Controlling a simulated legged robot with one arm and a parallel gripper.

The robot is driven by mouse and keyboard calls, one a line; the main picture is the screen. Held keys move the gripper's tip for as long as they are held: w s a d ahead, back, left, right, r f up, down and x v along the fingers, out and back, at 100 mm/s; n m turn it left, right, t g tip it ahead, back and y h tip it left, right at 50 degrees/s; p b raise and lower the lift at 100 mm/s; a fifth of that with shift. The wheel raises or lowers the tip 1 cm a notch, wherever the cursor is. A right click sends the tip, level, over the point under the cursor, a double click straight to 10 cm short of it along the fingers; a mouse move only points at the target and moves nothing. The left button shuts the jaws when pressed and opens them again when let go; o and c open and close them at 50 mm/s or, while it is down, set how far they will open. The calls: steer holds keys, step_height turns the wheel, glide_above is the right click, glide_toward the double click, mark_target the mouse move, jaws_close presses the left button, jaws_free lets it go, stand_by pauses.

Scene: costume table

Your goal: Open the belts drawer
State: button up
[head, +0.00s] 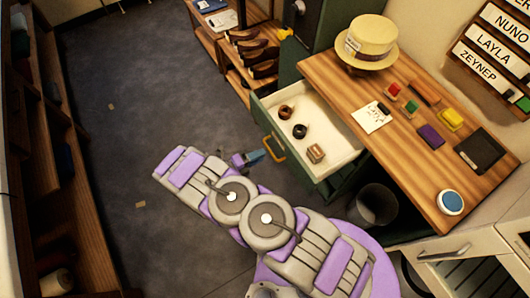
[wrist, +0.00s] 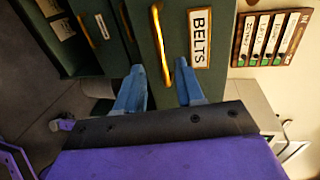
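The belts drawer (head: 333,138) is part of a green cabinet and stands pulled out in the head view. Rolled dark belts (head: 299,131) and a small brown box (head: 316,153) lie inside it. Its yellow handle (head: 274,148) is on the front. In the wrist view the green front carries a white BELTS label (wrist: 199,38) beside the upright yellow handle (wrist: 160,45). My gripper (wrist: 160,68) is open, with its blue fingers on either side of the handle's lower end. Contact cannot be told. In the head view my gripper (head: 252,157) is just left of the handle.
The wooden tabletop (head: 405,145) above holds a straw hat (head: 371,42), coloured blocks and a dark tablet (head: 480,150). Shelves (head: 45,130) line the left. The grey floor (head: 150,90) between is mostly clear.

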steer(key=p+v, duration=0.1)
steer(key=v, duration=1.2)
steer(key=shift+p, duration=0.35)
